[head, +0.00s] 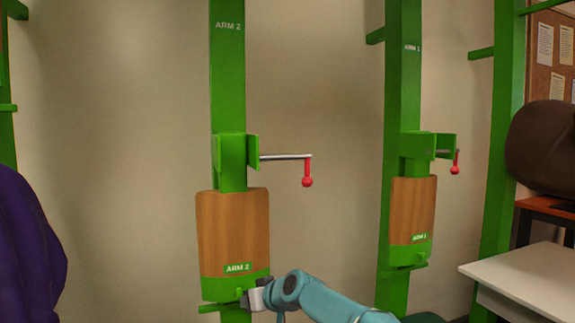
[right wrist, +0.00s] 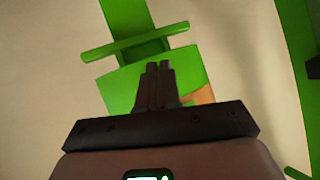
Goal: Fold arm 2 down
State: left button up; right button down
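Arm 2 (head: 233,228) is a wooden board with a green lower end labelled ARM 2, standing upright against its green post (head: 228,80). A green bracket (head: 232,160) above it carries a metal crank with a red knob (head: 307,182) hanging down. My right gripper (head: 256,298) is at the lower right corner of arm 2's green end. In the right wrist view its fingers (right wrist: 157,68) are close together with nothing visible between them, over the green end (right wrist: 122,85). Whether they touch it, I cannot tell. My left gripper is not in view.
Arm 1 (head: 412,215) stands upright on another green post to the right, with its own red-knobbed crank (head: 454,168). A white table (head: 530,280) is at the lower right. A purple padded shape (head: 25,250) is at the left edge. A brown bulky object (head: 545,150) sits far right.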

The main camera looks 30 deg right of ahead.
jog(key=shift+w+d+r+t, duration=0.1)
jog(key=shift+w+r+t, duration=0.2)
jog(key=shift+w+r, duration=0.15)
jog(key=shift+s, duration=0.1)
dwell(0.4)
jog(key=p+v, duration=0.1)
jog(key=v, duration=1.5)
jog(key=shift+s, duration=0.25)
jog(key=shift+d, duration=0.15)
